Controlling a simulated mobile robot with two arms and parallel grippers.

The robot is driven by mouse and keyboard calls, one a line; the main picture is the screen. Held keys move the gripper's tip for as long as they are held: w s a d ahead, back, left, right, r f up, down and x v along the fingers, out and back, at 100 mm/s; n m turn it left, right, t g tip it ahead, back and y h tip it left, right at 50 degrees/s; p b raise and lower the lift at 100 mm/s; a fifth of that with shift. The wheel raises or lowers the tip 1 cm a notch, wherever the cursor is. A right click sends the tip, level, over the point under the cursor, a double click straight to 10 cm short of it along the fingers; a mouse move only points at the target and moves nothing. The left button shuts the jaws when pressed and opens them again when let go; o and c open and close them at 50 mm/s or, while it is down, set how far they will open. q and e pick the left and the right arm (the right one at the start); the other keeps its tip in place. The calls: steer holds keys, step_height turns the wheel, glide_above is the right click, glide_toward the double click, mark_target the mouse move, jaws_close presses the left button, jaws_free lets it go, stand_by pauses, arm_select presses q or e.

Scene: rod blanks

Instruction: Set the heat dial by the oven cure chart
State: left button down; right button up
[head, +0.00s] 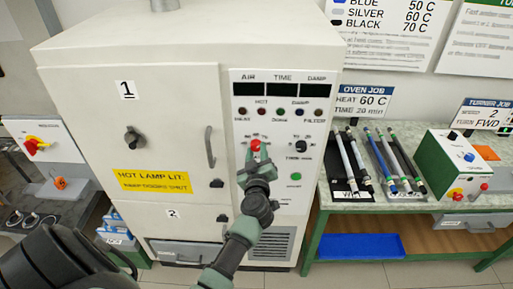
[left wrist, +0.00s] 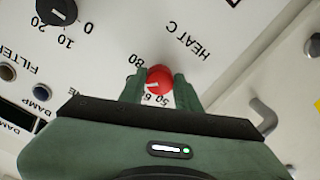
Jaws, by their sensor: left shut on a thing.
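The red heat dial (head: 256,145) is on the oven's control panel; it also shows in the left wrist view (left wrist: 159,79), beside the print "HEAT C". My left gripper (head: 254,158) is shut on the dial, with one finger on each side in the left wrist view (left wrist: 158,88). A pale mark on the dial points to the lower left there, seemingly near 60; the fingers partly hide the scale. The cure chart (head: 390,30) reads blue 50 C, silver 60 C, black 70 C. The oven job card (head: 361,102) reads heat 60 C, time 20 min. My right gripper is not in view.
The black time dial (head: 301,146) and a green button (head: 295,176) are right of the heat dial. Several rods (head: 381,160) lie on the right bench, beside a green and white turner box (head: 452,165).

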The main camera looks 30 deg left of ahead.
arm_select(q)
steer(key=n, duration=0.4)
steer(key=shift+r+n, duration=0.1)
steer(key=shift+n, duration=0.2)
steer(key=n, duration=0.4)
steer(key=shift+h, duration=0.3)
steer(key=n, duration=0.4)
steer(key=shift+r+n+h, duration=0.1)
steer(key=shift+n+h, duration=0.2)
steer(key=shift+n+t, duration=0.3)
steer(key=shift+n, duration=1.7)
steer(key=c, duration=1)
jaws_free()
